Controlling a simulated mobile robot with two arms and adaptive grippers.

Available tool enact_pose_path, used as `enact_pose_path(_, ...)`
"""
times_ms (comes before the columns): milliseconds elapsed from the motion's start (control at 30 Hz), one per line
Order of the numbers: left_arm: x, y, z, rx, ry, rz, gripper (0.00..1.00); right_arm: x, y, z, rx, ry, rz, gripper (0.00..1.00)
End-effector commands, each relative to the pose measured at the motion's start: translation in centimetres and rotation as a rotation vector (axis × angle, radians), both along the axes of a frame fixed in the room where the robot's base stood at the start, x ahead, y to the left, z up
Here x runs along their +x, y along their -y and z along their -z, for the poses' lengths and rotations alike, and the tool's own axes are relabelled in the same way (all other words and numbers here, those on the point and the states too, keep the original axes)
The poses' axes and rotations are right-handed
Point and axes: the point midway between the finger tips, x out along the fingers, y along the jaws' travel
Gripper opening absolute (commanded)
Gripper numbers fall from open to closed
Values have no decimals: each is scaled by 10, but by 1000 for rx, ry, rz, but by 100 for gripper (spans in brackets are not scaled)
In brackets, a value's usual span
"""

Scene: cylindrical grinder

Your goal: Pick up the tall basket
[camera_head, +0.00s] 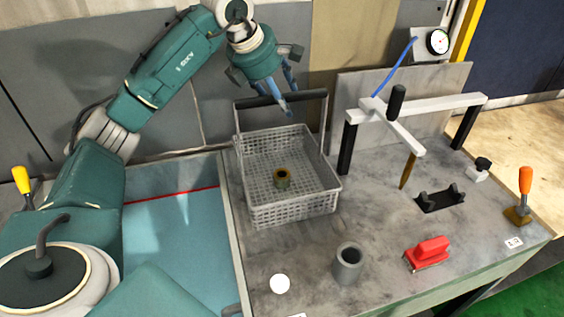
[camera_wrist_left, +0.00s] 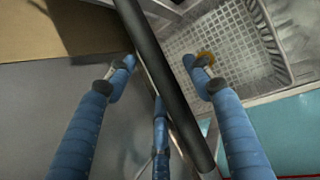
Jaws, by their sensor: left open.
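The tall basket (camera_head: 293,213) is a grey mesh basket with a raised handle, standing on the grey worktop. Its black handle bar (camera_head: 310,95) runs across above the far part of the basket. A small brass and dark ring-shaped part (camera_head: 282,178) lies inside. My left gripper (camera_head: 282,92) is at the handle bar, pointing down, with its blue fingers open. In the left wrist view the black bar (camera_wrist_left: 165,75) passes between the spread fingers of my left gripper (camera_wrist_left: 160,65), and the basket mesh (camera_wrist_left: 235,35) lies below. Whether any finger touches the bar is unclear. My right gripper is not in view.
A white-topped stand (camera_head: 445,104) with black legs is right of the basket. A grey hollow cylinder (camera_head: 348,264), a red block (camera_head: 428,252) and an orange-handled tool (camera_head: 524,185) are on the worktop (camera_head: 310,290). A blue-floored tray (camera_head: 180,240) is at left.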

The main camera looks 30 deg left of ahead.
Motion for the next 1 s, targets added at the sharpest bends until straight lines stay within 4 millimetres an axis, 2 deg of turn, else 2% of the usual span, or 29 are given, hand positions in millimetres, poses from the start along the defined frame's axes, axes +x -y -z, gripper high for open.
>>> enact_pose_path(967, 0, 0, 5, -1, 0, 2, 51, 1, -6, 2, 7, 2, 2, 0)
enact_pose_path(1000, 0, 0, 5, -1, 0, 2, 43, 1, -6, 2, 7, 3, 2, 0)
